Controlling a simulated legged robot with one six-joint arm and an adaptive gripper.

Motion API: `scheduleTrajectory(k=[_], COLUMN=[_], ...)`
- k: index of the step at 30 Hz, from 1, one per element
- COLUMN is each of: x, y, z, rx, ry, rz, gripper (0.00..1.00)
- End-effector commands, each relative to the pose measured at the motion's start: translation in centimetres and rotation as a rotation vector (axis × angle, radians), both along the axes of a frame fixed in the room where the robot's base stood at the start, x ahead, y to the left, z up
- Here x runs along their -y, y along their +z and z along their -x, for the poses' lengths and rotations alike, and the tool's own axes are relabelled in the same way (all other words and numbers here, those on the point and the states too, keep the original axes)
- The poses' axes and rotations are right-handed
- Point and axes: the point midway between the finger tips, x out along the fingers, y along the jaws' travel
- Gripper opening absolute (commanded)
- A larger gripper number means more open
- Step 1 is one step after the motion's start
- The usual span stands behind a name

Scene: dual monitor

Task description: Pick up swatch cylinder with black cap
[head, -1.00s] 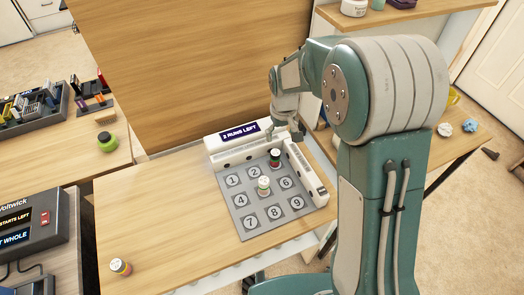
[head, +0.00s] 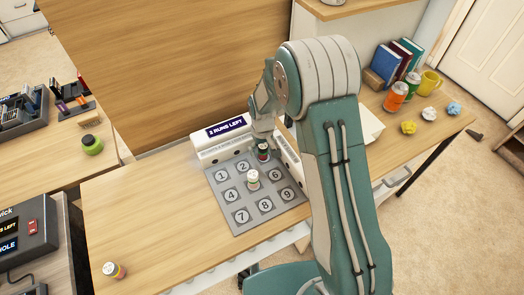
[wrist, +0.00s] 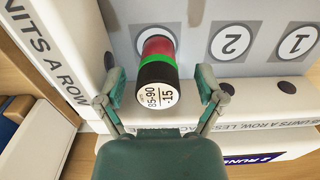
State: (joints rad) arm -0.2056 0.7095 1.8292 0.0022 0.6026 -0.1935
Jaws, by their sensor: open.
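The swatch cylinder with black cap (head: 263,151) stands at the top-right spot of the grey numbered board (head: 239,222). In the wrist view this cylinder (wrist: 157,72) shows a white printed top, a black cap, a green band and a red lower part. My gripper (wrist: 158,84) is open, with one finger on each side of the cylinder and visible gaps between. In the head view my gripper (head: 268,143) is right at the cylinder and partly hides it. A second, white-topped cylinder (head: 253,179) stands at the board's middle spot.
A white raised frame with a "2 RUNS LEFT" display (head: 225,128) borders the board's back and right sides, close to my gripper. Another cylinder (head: 115,270) stands at the table's front left.

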Motion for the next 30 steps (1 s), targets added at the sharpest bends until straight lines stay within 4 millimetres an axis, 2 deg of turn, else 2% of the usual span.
scheduleTrajectory(k=[7,8,9,11,12,13,14,25,30], x=[-0.1,-0.1,-0.1,-0.1,-0.1,-0.1,-0.1,-0.1,-0.1], y=[-0.3,-0.3,-0.3,-0.3,-0.3,-0.3,-0.3,-0.3,1.0], z=[0.0,0.0,0.0,0.0,0.0,0.0,0.0,0.0,0.0], rx=[0.0,0.001,0.001,0.001,0.001,0.001,0.001,-0.001,0.002], ry=[-0.001,-0.001,-0.001,-0.001,-0.001,-0.001,-0.001,0.0,0.0], rz=[0.001,0.002,0.002,0.002,0.002,0.002,0.002,0.001,0.0], gripper=[0.87,0.82,0.64,0.38,0.2,0.06,0.03,0.02,0.02])
